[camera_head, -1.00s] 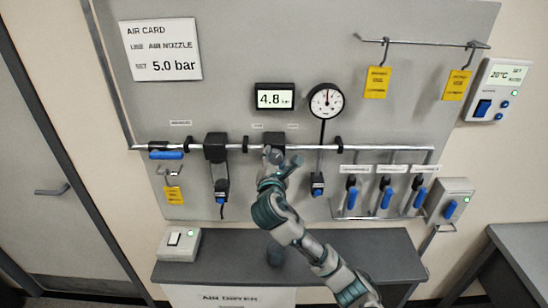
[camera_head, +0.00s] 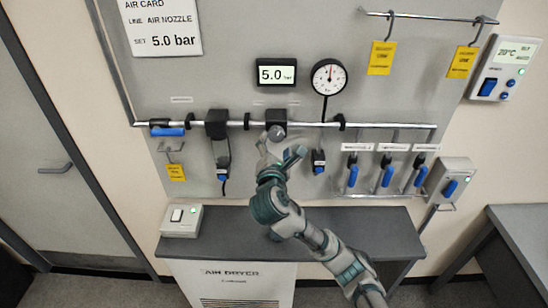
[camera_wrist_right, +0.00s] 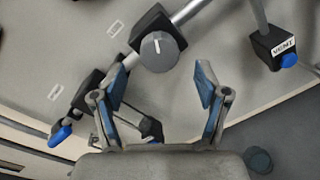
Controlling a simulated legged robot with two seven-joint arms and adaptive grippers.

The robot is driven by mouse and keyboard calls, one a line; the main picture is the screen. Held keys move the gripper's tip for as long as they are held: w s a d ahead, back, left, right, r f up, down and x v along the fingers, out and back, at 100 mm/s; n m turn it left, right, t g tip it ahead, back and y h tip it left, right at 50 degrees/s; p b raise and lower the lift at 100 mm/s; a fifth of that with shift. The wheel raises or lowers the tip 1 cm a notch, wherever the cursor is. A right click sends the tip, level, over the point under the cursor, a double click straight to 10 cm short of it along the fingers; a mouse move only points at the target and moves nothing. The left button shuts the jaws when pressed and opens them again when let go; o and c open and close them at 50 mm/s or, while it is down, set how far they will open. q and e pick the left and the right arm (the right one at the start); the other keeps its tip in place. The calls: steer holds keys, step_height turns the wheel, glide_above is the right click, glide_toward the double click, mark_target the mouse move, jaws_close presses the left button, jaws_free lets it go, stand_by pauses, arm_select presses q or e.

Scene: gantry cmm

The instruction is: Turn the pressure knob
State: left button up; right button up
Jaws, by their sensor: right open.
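The pressure knob (camera_wrist_right: 160,51) is a round grey dial with a white mark, on a black regulator block on the pipe. In the head view the knob (camera_head: 276,133) sits just above my right gripper (camera_head: 280,151). My right gripper also shows in the wrist view (camera_wrist_right: 162,84); its blue-padded fingers are open and apart, with nothing between them, and the knob lies beyond the fingertips. The digital display (camera_head: 276,74) reads 5.0 bar. The card (camera_head: 160,28) says set 5.0 bar. My left gripper is in neither view.
A round gauge (camera_head: 328,77) stands right of the display. A black vent fitting with a blue button (camera_wrist_right: 289,60) hangs to the right of the knob. Several blue-handled valves sit further right. The air dryer's grey top (camera_head: 340,219) lies below.

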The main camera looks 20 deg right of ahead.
steer(key=v, duration=0.6)
steer(key=shift+s+a, duration=0.15)
steer(key=shift+s, duration=0.2)
